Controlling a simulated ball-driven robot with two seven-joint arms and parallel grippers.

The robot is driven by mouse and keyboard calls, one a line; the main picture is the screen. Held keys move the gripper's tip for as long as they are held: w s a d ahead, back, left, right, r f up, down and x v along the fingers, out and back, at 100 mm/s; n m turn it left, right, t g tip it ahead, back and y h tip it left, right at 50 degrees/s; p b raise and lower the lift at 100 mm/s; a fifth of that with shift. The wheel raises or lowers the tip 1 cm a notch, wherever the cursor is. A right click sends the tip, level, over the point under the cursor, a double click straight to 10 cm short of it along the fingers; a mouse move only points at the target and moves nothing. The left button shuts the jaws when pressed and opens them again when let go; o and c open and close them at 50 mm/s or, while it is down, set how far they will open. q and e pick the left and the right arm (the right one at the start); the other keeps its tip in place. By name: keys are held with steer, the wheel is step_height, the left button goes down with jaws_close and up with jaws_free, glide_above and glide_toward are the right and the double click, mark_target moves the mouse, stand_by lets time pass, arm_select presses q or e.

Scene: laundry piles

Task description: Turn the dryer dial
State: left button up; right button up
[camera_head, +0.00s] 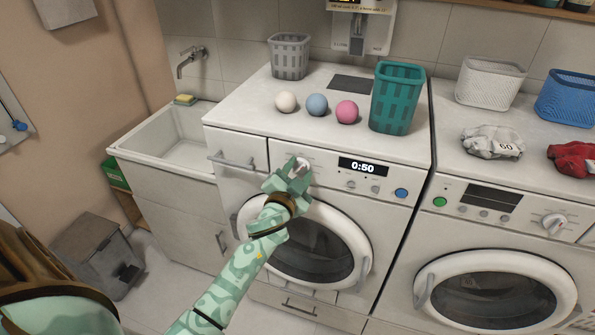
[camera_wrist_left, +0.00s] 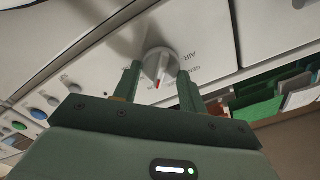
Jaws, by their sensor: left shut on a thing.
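The dial (camera_head: 304,162) is on the front panel of the left machine, left of a display (camera_head: 363,167) that reads 0:50. My left gripper (camera_head: 297,169) is at the dial and partly covers it. In the left wrist view, the dial (camera_wrist_left: 157,62) is light grey with a red mark on its rim facing the gripper. The two fingers of the left gripper (camera_wrist_left: 157,77) stand on either side of the dial and are shut on it. Printed letters show beside the dial. My right gripper is in neither view.
On the left machine's top (camera_head: 245,112) stand white (camera_head: 286,102), blue (camera_head: 317,105) and pink (camera_head: 347,111) balls, a grey basket (camera_head: 289,56) and a teal basket (camera_head: 397,97). A second machine (camera_head: 400,255) stands close on the right, a sink (camera_head: 180,139) on the left.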

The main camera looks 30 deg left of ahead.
arm_select(q)
steer(key=m, duration=0.4)
steer(key=shift+f+m, duration=0.1)
steer(key=shift+m, duration=0.2)
steer(key=shift+d+m, duration=0.1)
steer(key=shift+m, duration=1.4)
steer(key=o, duration=0.9)
steer(key=shift+w+f, duration=0.1)
steer(key=shift+o, duration=0.2)
steer(key=b+v, duration=0.1)
steer(key=v, duration=1.5)
steer(key=shift+d, duration=0.15)
